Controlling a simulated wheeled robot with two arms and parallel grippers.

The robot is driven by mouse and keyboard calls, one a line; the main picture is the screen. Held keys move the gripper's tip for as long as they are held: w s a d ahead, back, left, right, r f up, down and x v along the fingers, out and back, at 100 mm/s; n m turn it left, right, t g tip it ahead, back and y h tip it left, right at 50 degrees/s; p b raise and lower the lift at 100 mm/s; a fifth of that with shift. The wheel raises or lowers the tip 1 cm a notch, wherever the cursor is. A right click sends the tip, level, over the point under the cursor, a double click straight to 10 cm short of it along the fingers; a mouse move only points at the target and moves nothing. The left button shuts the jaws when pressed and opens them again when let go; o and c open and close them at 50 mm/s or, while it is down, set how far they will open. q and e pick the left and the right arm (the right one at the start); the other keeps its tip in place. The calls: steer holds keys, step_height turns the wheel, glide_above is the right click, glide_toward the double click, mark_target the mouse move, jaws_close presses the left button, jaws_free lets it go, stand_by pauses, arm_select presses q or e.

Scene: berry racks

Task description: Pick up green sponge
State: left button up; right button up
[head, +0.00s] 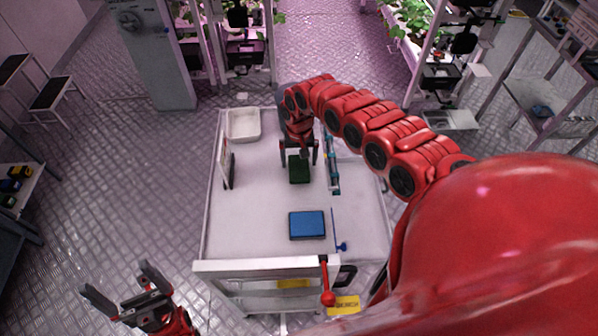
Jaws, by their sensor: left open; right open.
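The green sponge (299,170) is a dark green block lying on the white cart top (262,200), a little above its middle. My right gripper (299,161) reaches down over it, with one finger on each side of the sponge's far end. The jaws are apart; I cannot tell whether they touch the sponge. My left gripper (125,288) is open and empty at the lower left, off the cart and well away from the sponge.
A blue block (307,224) lies nearer on the cart. A white tray (243,125) is at its far left corner, and an upright panel (227,165) stands on the left. A teal-and-black tool (333,175) lies right of the sponge. Plant racks stand behind.

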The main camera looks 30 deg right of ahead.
step_height(320, 180, down, 2)
steer(key=shift+a, duration=0.1)
steer(key=shift+f, duration=0.2)
steer(key=c, duration=1.2)
steer(key=shift+o, duration=0.2)
steer(key=shift+w, duration=0.1)
